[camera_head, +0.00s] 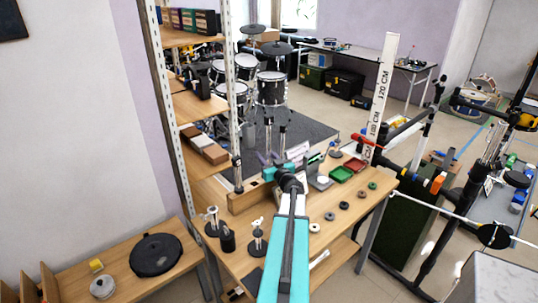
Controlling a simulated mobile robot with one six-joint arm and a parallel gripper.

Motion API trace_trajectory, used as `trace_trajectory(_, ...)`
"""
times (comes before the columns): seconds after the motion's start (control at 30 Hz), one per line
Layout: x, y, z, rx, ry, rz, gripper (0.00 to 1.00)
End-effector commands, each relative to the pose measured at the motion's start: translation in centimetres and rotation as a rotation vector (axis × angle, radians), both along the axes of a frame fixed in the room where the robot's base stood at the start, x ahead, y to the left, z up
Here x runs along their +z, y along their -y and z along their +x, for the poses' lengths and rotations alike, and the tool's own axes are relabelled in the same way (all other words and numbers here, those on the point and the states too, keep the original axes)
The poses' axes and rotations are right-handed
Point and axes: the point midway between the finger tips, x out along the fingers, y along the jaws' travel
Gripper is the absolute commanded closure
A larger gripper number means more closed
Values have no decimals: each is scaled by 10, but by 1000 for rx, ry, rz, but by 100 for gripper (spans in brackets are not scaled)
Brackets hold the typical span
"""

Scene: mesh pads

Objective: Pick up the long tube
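No object is clearly recognisable as the long tube, and my arm covers part of the workbench. A thin white rod (450,215) runs across the stand at the right and could be a tube, but I cannot be sure. My gripper (266,159) is at the end of the teal and white arm, over the back of the wooden workbench (326,231). It is far to the left of the rod. Its fingers are small and blurred, so their opening and anything between them cannot be made out.
Shelves (195,107) stand at the left.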

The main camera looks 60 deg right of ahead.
Motion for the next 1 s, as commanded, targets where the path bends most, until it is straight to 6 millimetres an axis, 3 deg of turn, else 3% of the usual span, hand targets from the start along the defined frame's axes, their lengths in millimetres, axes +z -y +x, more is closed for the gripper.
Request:
trace_trajectory(0.63,0,2,3,0,0,0,64)
trace_trajectory(0.67,0,2,3,0,0,0,66)
trace_trajectory(0.87,0,2,3,0,0,0,100)
trace_trajectory(1.0,1,2,3,0,1,-1,100)
